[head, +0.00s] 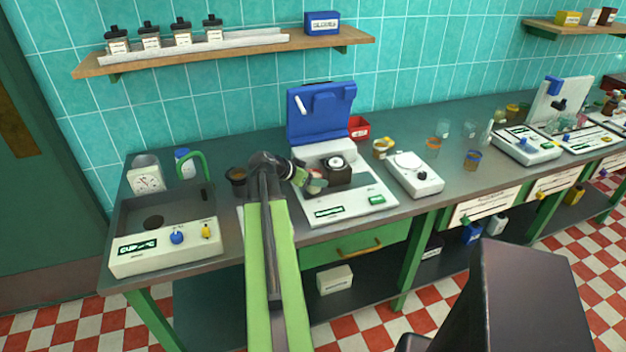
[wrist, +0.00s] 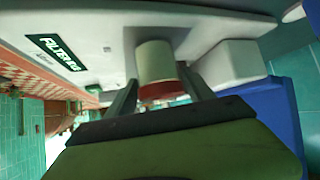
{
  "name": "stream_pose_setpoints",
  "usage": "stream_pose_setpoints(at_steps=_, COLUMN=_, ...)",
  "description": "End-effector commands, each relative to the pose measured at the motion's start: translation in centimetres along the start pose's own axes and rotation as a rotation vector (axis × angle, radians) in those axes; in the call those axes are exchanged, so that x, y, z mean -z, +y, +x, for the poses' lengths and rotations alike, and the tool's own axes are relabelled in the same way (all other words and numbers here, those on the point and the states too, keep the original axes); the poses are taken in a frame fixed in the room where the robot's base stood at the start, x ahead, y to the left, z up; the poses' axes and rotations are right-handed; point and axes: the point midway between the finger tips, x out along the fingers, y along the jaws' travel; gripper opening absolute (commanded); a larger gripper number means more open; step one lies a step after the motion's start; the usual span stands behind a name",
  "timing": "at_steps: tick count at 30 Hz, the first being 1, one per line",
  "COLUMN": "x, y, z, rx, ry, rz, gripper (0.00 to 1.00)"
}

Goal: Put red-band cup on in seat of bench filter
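The red-band cup (wrist: 157,62) is cream with a red band and sits between the two fingers of my gripper (wrist: 160,90) in the wrist view. The fingers appear to touch it on both sides. In the head view my gripper (head: 306,178) and the cup (head: 316,184) are at the left part of the bench filter, just left of its dark block. The bench filter (head: 352,209) is a white machine with a green label and a raised blue lid (head: 321,112). I cannot tell whether the cup touches the machine. My arm hides the machine's left edge.
A red box (head: 359,128) and a small white scale (head: 415,178) are to the right. Several glasses stand further right. A wall shelf (head: 230,50) hangs above.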

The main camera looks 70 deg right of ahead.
Motion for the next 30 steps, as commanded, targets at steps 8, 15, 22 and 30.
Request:
stream_pose_setpoints(at_steps=8, x=0.0, y=0.0, z=0.0, rx=0.000, ry=0.000, rz=0.000, gripper=0.74)
stream_pose_setpoints(at_steps=15, x=0.4, y=0.0, z=-1.9, rx=0.003, ry=0.001, rz=-0.002, gripper=0.74)
stream_pose_setpoints(at_steps=22, x=0.7, y=0.1, z=-7.9, rx=0.003, ry=0.000, rz=-0.003, gripper=0.74)
stream_pose_setpoints(at_steps=30, x=0.3, y=0.0, z=-11.9, rx=0.002, ry=0.001, rz=-0.002, gripper=0.74)
